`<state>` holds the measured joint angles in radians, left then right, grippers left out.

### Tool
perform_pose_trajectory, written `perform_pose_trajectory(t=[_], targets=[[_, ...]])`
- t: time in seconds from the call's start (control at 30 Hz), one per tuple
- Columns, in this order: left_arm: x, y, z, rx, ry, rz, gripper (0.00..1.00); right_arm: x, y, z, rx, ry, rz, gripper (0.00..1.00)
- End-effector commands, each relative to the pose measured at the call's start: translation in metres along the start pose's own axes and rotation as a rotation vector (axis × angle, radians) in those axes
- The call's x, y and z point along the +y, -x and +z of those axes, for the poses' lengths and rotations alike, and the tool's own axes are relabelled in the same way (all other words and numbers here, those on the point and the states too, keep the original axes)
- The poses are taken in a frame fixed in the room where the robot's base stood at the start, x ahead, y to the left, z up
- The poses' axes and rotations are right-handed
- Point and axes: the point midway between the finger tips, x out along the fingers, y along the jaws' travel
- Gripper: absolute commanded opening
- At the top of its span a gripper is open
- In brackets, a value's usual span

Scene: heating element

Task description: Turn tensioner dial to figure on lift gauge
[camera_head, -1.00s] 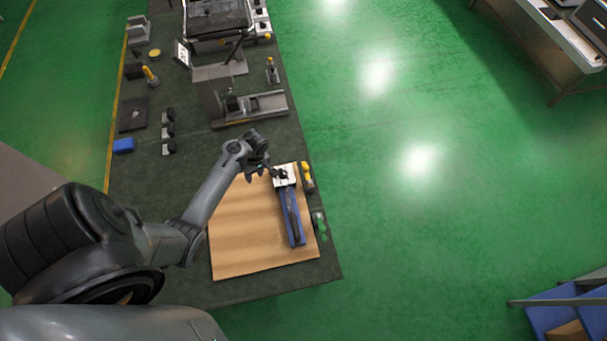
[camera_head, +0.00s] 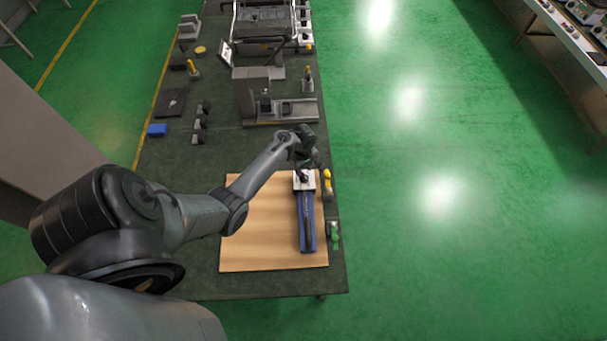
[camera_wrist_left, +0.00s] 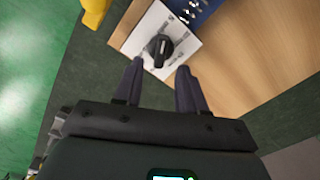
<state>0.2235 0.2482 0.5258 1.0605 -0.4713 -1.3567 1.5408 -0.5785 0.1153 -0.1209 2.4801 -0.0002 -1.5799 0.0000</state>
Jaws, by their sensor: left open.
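The tensioner dial, a black knob (camera_wrist_left: 160,48), sits on a white marked plate (camera_wrist_left: 178,62) in the left wrist view. The plate also shows in the head view (camera_head: 298,186) at the far end of a blue tool (camera_head: 301,236) with a dark bar along it. My left gripper (camera_wrist_left: 159,68) is open, its two dark fingers apart on the knob's near side. The knob shows beyond the gap between the tips, and I cannot tell whether they touch it. In the head view my left gripper (camera_head: 314,160) hangs at the plate's far edge. The figure on the lift gauge is not readable. My right gripper is not in view.
The blue tool lies on a wooden board (camera_head: 250,245) on the dark bench (camera_head: 195,185). A yellow-topped item (camera_head: 327,180) and a green item (camera_head: 334,232) stand close to its right. A grey machine (camera_head: 283,112) stands farther back. A small white panel (camera_head: 224,53) stands behind it.

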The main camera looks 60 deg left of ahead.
Motion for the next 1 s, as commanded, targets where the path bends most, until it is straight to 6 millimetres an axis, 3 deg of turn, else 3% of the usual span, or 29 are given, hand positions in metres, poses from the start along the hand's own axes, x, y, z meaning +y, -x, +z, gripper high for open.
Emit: perform_pose_trajectory(t=[0.1,0.3,0.7,1.0], targets=[[-0.001,-0.019,-0.001,0.001,0.001,-0.003,0.40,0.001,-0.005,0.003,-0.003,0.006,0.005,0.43],[0.000,-0.037,-0.001,0.002,0.001,-0.001,0.40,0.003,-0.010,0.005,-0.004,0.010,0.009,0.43],[0.000,-0.042,-0.001,0.001,0.001,0.000,0.40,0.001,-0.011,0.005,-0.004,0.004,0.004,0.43],[0.000,-0.042,-0.001,0.001,0.001,0.000,0.00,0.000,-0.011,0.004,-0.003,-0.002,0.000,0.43]])
